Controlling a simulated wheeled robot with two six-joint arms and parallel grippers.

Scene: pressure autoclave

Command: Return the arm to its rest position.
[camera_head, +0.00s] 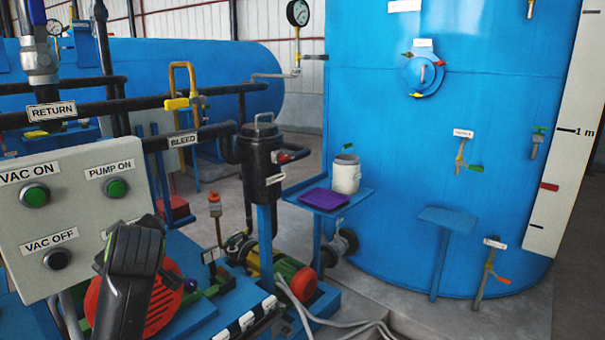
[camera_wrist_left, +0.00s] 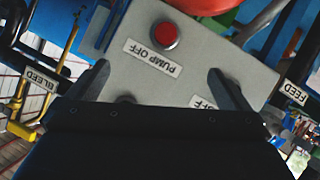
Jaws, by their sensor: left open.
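My left gripper (camera_wrist_left: 158,78) is open in the left wrist view, its two dark fingers apart with nothing between them. Beyond them is the grey control panel (camera_wrist_left: 112,50), with a red button (camera_wrist_left: 165,35) and a PUMP OFF label (camera_wrist_left: 152,58), which reads upside down. In the head view a dark part of my left arm (camera_head: 130,265) stands in front of the panel's lower right and hides that corner. The VAC ON button (camera_head: 35,195), PUMP ON button (camera_head: 116,187) and VAC OFF button (camera_head: 57,259) show clear of the arm. My right gripper is not in view.
The BLEED pipe (camera_head: 215,131) and the black vessel (camera_head: 262,160) stand right of the panel. The large blue tank (camera_head: 400,140) stands at the right. Hoses (camera_head: 350,322) lie on the floor.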

